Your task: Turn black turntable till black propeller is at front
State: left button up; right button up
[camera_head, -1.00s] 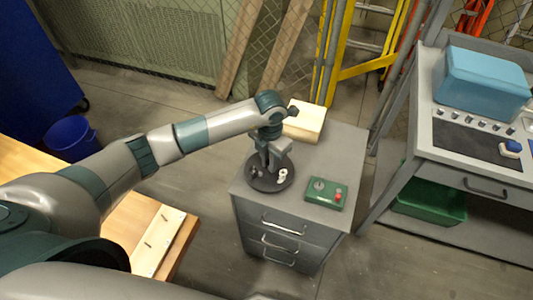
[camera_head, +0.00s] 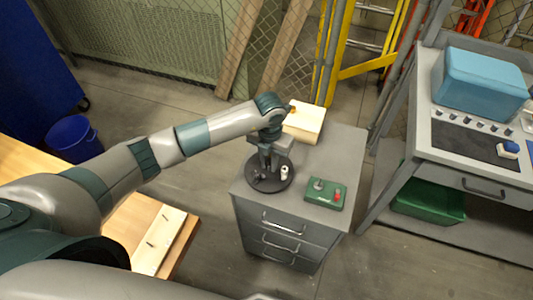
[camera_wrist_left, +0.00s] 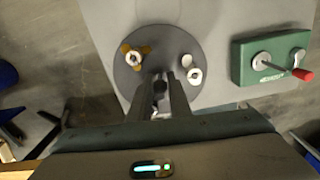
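The black turntable (camera_head: 281,187) is a round disc on top of a grey drawer cabinet; it also fills the upper middle of the left wrist view (camera_wrist_left: 165,35). A brass-coloured propeller (camera_wrist_left: 133,55) sits on its left part there, and a white propeller (camera_wrist_left: 193,72) on its right part. In the head view the white one (camera_head: 284,172) is at the right. A dark piece (camera_head: 257,175) is at the disc's front left. My left gripper (camera_wrist_left: 160,84) points down at the disc, with something small and grey between its fingers. Whether they press on it is unclear. No black propeller shows clearly.
A green control box (camera_head: 325,193) with a red-handled lever stands right of the turntable on the cabinet (camera_head: 340,150). A pale block (camera_head: 305,122) lies behind. A workbench (camera_head: 450,165) with a blue case (camera_head: 482,80) is at the right.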

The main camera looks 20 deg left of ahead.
aim_at(269, 161)
pick_arm(q)
jog(key=shift+o, duration=1.4)
jog(key=shift+r+p, duration=2.95)
jog(key=shift+r, duration=1.55)
